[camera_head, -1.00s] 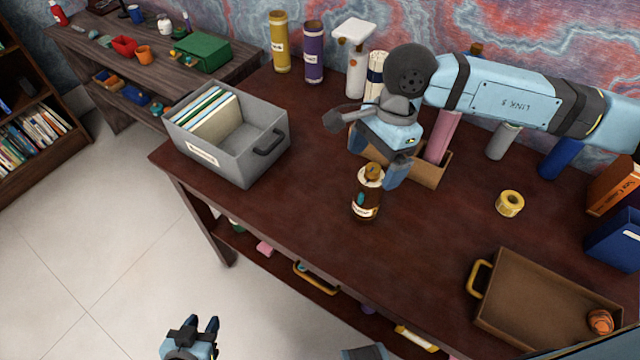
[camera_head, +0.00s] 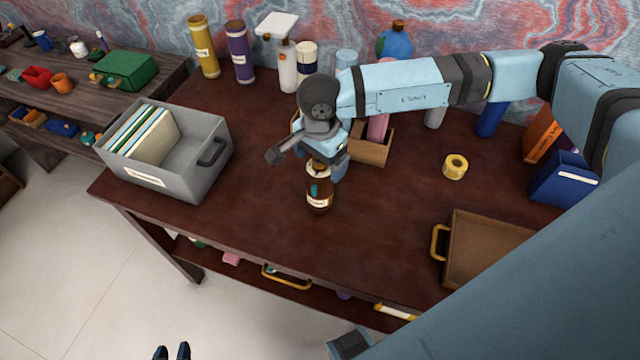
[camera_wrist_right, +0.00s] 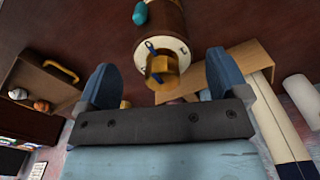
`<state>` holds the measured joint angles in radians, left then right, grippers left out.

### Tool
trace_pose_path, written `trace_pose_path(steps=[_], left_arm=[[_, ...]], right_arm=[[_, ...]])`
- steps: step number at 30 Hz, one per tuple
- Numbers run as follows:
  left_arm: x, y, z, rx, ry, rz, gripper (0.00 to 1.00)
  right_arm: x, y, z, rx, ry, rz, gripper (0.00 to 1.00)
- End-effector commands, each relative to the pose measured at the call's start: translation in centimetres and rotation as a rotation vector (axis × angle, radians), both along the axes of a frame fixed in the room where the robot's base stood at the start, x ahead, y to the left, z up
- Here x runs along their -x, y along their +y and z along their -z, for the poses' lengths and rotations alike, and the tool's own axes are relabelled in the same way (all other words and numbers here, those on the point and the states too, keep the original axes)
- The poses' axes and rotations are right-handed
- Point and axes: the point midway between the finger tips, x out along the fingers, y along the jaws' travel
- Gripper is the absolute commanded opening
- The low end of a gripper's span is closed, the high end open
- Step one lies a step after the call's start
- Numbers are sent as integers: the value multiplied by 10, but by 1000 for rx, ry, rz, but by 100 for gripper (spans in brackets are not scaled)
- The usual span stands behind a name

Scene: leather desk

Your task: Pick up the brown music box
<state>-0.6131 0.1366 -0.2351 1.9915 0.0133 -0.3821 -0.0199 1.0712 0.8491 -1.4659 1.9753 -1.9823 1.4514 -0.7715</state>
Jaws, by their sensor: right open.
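A brown, bottle-shaped thing (camera_head: 319,196) with a pale label and a teal patch stands upright on the desk; it best fits the brown music box. My right gripper (camera_head: 325,163) is at its top and partly hides it. In the right wrist view, its brown body (camera_wrist_right: 163,22) and gold knob show ahead of my right gripper (camera_wrist_right: 160,75). The two fingers are apart, on either side of the knob, with nothing clamped. My left gripper (camera_head: 172,352) is low at the bottom edge, off the desk, its fingers apart and empty.
A grey file bin (camera_head: 190,160) stands to the left. An open cardboard box (camera_head: 372,151) with a pink cylinder stands behind and right. A yellow tape roll (camera_head: 455,167) and a brown tray (camera_head: 490,250) lie to the right. Desk between bin and bottle is clear.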

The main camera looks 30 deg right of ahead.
Motion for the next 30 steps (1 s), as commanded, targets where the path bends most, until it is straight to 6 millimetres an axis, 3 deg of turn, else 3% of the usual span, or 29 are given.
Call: trace_pose_path(steps=[6,15,17,26,30], left_arm=[[1,1,-6,-3,0,2,38],[0,1,-8,-1,-5,2,38],[0,1,-9,-1,-6,2,38],[0,1,-10,0,-7,2,38],[0,1,-9,-1,-8,2,38]], right_arm=[[-1,1,30,0,3,1,93],[-1,1,36,-2,2,0,93],[-1,1,36,-2,2,0,81],[-1,1,36,-2,2,0,13],[-1,1,35,-2,1,0,13]])
